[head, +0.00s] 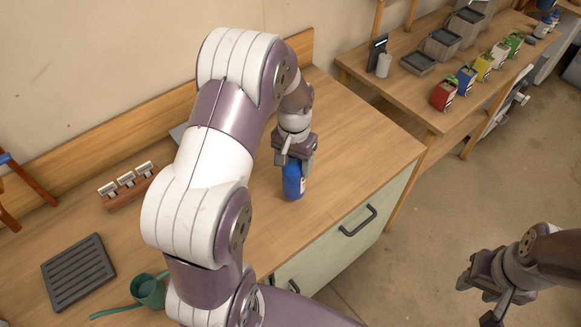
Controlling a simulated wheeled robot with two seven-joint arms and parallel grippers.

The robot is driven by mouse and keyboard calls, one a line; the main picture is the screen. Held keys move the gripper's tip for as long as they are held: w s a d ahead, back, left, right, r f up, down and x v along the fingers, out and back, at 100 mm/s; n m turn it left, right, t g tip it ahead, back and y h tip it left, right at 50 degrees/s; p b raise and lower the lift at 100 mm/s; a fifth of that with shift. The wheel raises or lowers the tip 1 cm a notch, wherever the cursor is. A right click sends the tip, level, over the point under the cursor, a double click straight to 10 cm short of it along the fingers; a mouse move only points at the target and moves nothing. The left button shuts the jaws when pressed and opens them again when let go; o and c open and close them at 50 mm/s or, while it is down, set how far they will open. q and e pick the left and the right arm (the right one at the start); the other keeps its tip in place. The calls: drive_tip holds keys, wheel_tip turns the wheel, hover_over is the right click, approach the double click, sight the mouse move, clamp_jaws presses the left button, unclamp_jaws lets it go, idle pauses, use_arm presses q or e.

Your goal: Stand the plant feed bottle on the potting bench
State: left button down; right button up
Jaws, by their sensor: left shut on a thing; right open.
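A blue bottle (292,182) with a pale label stands upright at the right part of the wooden bench (352,140). My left gripper (291,160) is shut on its upper part from above, hiding the cap. The bottle's base appears to be at the bench top; whether it touches is hard to tell. My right gripper (478,291) is open and empty, over the floor at the lower right.
A green watering can (148,291), a dark ridged tray (78,271) and a wooden block with white labels (128,186) are on the bench at left. A second table (400,88) at the back right holds several coloured cartons (466,80) and grey bins. Bare bench surrounds the bottle's right side.

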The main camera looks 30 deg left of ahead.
use_arm(q)
drive_tip(key=f, duration=0.1)
drive_tip(key=f+p, duration=0.1)
drive_tip(key=f, duration=0.1)
drive_tip(key=shift+s+a+f, duration=0.1)
drive_tip(key=shift+a+f, duration=0.15)
drive_tip(key=shift+f, duration=0.35)
drive_tip(key=shift+w+f, duration=0.1)
drive_tip(key=shift+w, duration=0.2)
drive_tip(key=shift+f, duration=0.1)
use_arm(e)
drive_tip(key=shift+s+r, duration=0.15)
drive_tip(key=shift+r, duration=0.5)
use_arm(q)
drive_tip(key=shift+c, duration=0.9)
unclamp_jaws()
drive_tip(key=shift+s, duration=0.15)
use_arm(e)
drive_tip(key=shift+s, duration=0.15)
